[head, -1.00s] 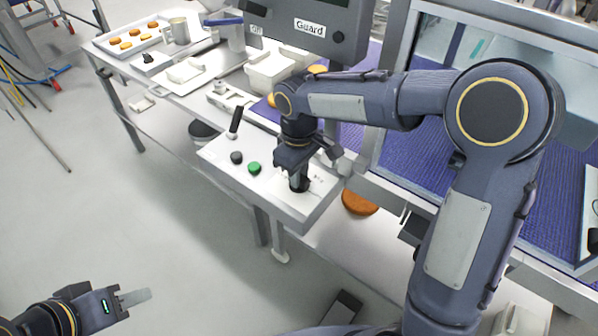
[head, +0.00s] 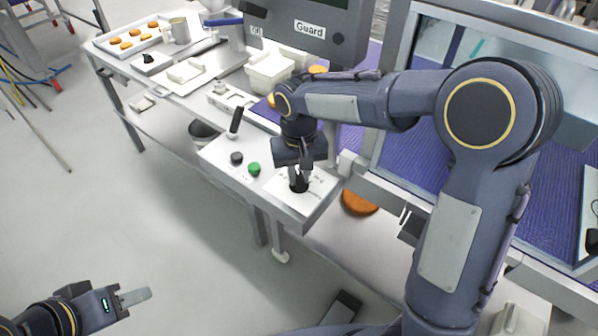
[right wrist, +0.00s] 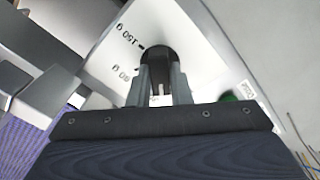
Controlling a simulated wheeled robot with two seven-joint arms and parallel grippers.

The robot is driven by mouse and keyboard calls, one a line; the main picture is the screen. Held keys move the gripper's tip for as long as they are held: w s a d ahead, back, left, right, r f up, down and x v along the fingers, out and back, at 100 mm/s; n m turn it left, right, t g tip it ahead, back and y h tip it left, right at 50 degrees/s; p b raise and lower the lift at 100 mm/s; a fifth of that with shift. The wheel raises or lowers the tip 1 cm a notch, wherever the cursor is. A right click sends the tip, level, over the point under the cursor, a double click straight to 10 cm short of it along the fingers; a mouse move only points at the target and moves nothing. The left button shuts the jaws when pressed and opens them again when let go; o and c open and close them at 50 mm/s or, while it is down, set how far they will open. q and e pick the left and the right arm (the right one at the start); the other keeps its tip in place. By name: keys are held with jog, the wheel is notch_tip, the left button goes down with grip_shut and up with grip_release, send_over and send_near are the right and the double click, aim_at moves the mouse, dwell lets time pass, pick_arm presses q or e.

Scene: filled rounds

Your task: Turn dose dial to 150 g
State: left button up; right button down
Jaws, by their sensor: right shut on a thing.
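The black dose dial (head: 299,184) stands on a white plate at the right end of the control box. In the right wrist view the dial (right wrist: 158,52) has printed marks "150 g" and "80 g" to its left. The 150 g tick lies close to the dial's edge; I cannot make out a pointer on the dial. My right gripper (head: 301,173) comes down from above and is shut on the dial, one finger on each side, as the right wrist view (right wrist: 161,90) shows. My left gripper (head: 135,297) is low at the left, far from the box, over the floor.
The control box (head: 222,158) also carries a green button (head: 254,169), a black button (head: 236,158) and a black lever (head: 236,120). The "Guard" panel (head: 310,30) stands behind. An orange-brown round (head: 360,202) lies right of the box. Open floor lies at the left.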

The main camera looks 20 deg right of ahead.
jog(key=m, duration=0.3)
jog(key=shift+m, duration=0.4)
jog(key=m+p, duration=0.1)
jog(key=m, duration=0.2)
jog(key=shift+r, duration=0.1)
jog(key=m, duration=0.4)
jog(key=shift+p, duration=0.3)
jog(key=m+p, duration=0.1)
jog(key=m, duration=0.2)
jog(key=shift+m, duration=0.4)
jog(key=m+p, duration=0.1)
jog(key=m, duration=0.2)
jog(key=shift+m+p, duration=0.3)
jog(key=m+p, duration=0.1)
jog(key=m, duration=0.1)
jog(key=shift+r+m, duration=0.1)
jog(key=shift+m, duration=0.3)
jog(key=m+p, duration=0.3)
jog(key=m, duration=0.1)
jog(key=shift+m+p, duration=1.2)
jog(key=shift+m, duration=0.3)
